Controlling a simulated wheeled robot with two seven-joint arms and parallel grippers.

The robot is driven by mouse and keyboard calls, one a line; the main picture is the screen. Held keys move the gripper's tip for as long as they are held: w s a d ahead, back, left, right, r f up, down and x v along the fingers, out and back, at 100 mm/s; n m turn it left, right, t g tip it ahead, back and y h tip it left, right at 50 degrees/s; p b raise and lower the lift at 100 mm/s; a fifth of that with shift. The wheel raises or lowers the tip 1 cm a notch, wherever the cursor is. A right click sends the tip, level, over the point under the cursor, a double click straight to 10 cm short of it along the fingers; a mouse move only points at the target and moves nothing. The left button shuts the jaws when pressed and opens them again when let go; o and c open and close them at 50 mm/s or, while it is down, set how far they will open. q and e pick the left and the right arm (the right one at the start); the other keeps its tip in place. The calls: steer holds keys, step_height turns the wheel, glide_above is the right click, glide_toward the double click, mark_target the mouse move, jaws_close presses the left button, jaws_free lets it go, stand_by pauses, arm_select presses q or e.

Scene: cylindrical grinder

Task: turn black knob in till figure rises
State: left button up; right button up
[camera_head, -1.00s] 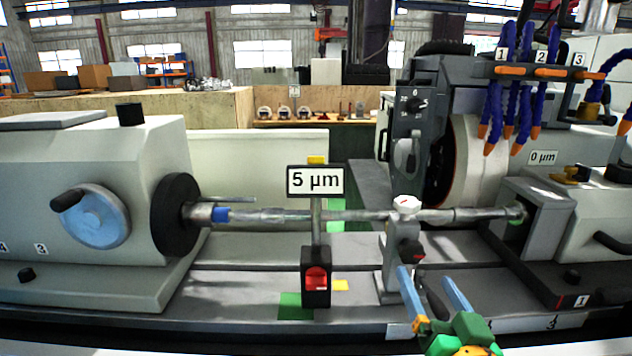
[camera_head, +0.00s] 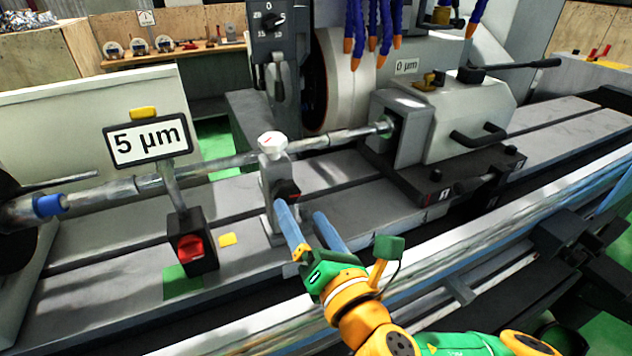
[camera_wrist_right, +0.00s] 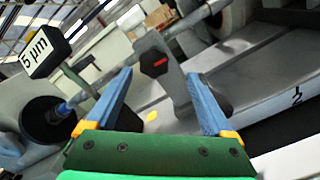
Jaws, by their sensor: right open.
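The black knob (camera_head: 287,190) with a red mark sits on the front of a grey upright support (camera_head: 272,165) under the shaft. In the right wrist view the knob (camera_wrist_right: 153,64) shows between and beyond the fingertips. My right gripper (camera_head: 300,209) is open, its two blue fingers pointing at the knob; it also frames the knob in the wrist view (camera_wrist_right: 158,73). I cannot tell whether a finger touches it. A display sign (camera_head: 148,140) reads 5 µm; it also shows in the wrist view (camera_wrist_right: 38,50). My left gripper is out of view.
A polished shaft (camera_head: 225,166) runs across above the bed. A black gauge stand with a red switch (camera_head: 192,245) is left of the support. A tailstock (camera_head: 465,125) stands right. Blue coolant hoses (camera_head: 372,25) hang above.

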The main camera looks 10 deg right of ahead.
mark_target(287, 198)
steer(key=x, duration=0.3)
steer(key=a+p+x, duration=0.1)
steer(key=x, duration=0.1)
steer(key=shift+s+r, duration=0.2)
steer(key=shift+r, duration=0.1)
steer(key=shift+w+a+f, duration=0.1)
steer(key=shift+w+f, duration=0.05)
steer(key=shift+w, duration=0.4)
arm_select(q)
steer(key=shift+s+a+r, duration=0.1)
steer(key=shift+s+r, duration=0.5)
arm_select(e)
steer(key=shift+s, duration=0.1)
steer(key=shift+c, duration=1.3)
steer(key=c, duration=1.1)
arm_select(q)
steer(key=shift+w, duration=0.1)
